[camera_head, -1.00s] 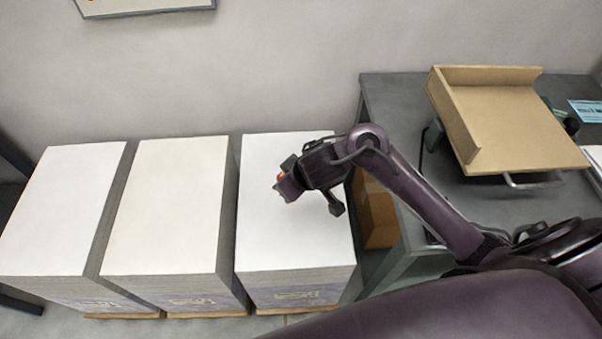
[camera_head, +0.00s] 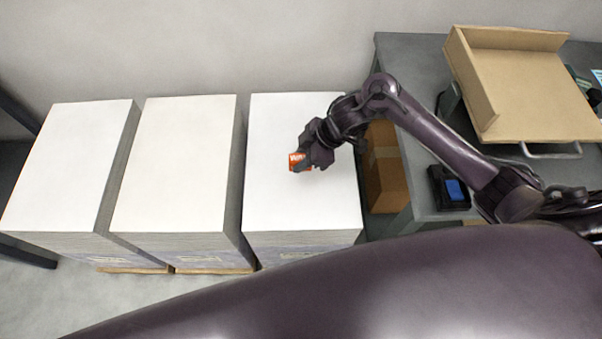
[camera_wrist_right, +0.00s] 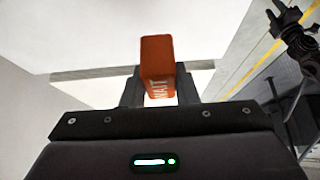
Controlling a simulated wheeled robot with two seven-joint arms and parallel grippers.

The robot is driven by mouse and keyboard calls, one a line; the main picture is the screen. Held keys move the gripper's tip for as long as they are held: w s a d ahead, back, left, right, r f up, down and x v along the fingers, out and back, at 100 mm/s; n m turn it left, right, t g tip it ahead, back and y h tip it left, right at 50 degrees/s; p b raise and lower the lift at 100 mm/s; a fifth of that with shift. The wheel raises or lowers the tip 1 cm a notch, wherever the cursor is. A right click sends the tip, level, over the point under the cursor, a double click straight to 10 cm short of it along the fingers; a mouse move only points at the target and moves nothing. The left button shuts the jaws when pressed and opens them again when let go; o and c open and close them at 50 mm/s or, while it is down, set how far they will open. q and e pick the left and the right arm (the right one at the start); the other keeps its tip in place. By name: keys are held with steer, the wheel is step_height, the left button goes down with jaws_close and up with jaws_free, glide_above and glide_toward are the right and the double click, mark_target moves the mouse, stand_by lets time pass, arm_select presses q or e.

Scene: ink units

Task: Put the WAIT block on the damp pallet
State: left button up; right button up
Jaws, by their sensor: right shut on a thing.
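The orange WAIT block (camera_head: 298,161) is held in my right gripper (camera_head: 309,160), over the white top of the right-hand paper stack (camera_head: 270,205) in the head view. In the right wrist view the block (camera_wrist_right: 157,60) stands between the two fingers of the gripper (camera_wrist_right: 160,92), with white lettering on its side. I cannot tell whether the block touches the paper. The other stacks, the middle one (camera_head: 175,170) and the left one (camera_head: 68,165), have bare white tops. Nothing visible marks which pallet is damp.
A grey table (camera_head: 405,62) at the right carries a tilted cardboard-coloured tray (camera_head: 530,95) and a dark device with a blue screen (camera_head: 456,190). A brown box (camera_head: 385,175) stands between the right stack and the table. Narrow gaps separate the stacks.

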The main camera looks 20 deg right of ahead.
step_height(320, 180, down, 9)
steer(key=shift+r+b, duration=0.2)
steer(key=shift+b, duration=0.25)
steer(key=shift+f, duration=0.15)
steer(key=o, duration=1)
steer(key=shift+r, duration=0.25)
steer(key=v, duration=1.2)
steer(key=shift+p, duration=0.4)
steer(key=shift+a, duration=0.1)
